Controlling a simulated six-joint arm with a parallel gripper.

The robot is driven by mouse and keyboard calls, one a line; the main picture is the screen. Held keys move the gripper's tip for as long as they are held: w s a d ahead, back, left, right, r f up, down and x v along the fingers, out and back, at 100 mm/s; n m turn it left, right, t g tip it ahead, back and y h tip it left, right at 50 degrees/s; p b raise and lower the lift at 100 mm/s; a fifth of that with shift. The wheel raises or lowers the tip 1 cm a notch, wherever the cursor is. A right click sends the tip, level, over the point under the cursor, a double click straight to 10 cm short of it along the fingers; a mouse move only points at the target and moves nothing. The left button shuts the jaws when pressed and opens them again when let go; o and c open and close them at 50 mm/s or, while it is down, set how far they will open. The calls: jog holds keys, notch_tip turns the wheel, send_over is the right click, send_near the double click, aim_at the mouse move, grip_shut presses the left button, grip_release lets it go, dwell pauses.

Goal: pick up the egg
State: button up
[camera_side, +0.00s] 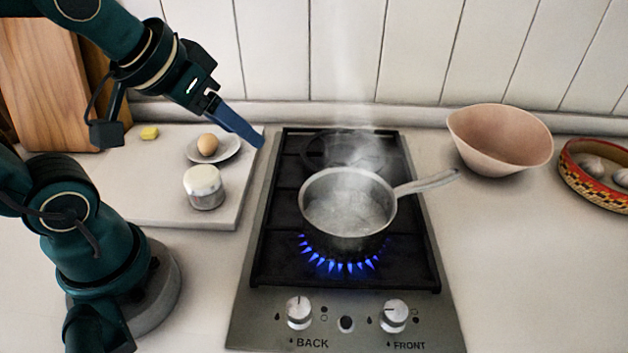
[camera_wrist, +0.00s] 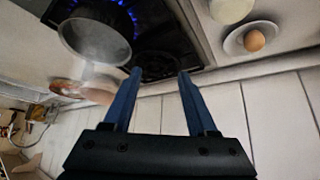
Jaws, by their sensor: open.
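A brown egg (camera_side: 208,144) rests on a small white saucer (camera_side: 228,154) on the pale board left of the stove. In the wrist view the egg (camera_wrist: 254,40) and saucer (camera_wrist: 235,42) are at the upper right, outside the fingers. My gripper (camera_side: 260,142) reaches in from the upper left, its blue fingers to the right of the egg, near the stove's back left corner. In the wrist view my gripper (camera_wrist: 160,72) is open, with nothing between its two fingers.
A steaming pot (camera_side: 347,215) stands over a lit blue flame on the stove (camera_side: 262,240). A white-topped jar (camera_side: 204,187) stands in front of the saucer. A yellow piece (camera_side: 149,133) lies on the board (camera_side: 150,205). A pink bowl (camera_side: 500,140) and a patterned basket (camera_side: 590,190) are at right.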

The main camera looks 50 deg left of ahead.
jog(key=w+a+f+n+g+y, duration=0.1)
jog(key=w+a+f+n+y, duration=0.25)
jog(key=a, duration=0.65)
jog(key=n+g, duration=0.3)
jog(key=n, duration=0.1)
send_over(205, 138)
jog(key=d, duration=0.2)
jog(key=shift+h, duration=0.45)
jog(key=f, duration=0.5)
jog(key=shift+s, duration=0.35)
jog(key=shift+s+a+f+n, duration=0.25)
jog(key=shift+a+f+n, duration=0.1)
jog(key=shift+f, duration=0.15)
jog(key=shift+x, duration=2.2)
jog(key=c, duration=0.5)
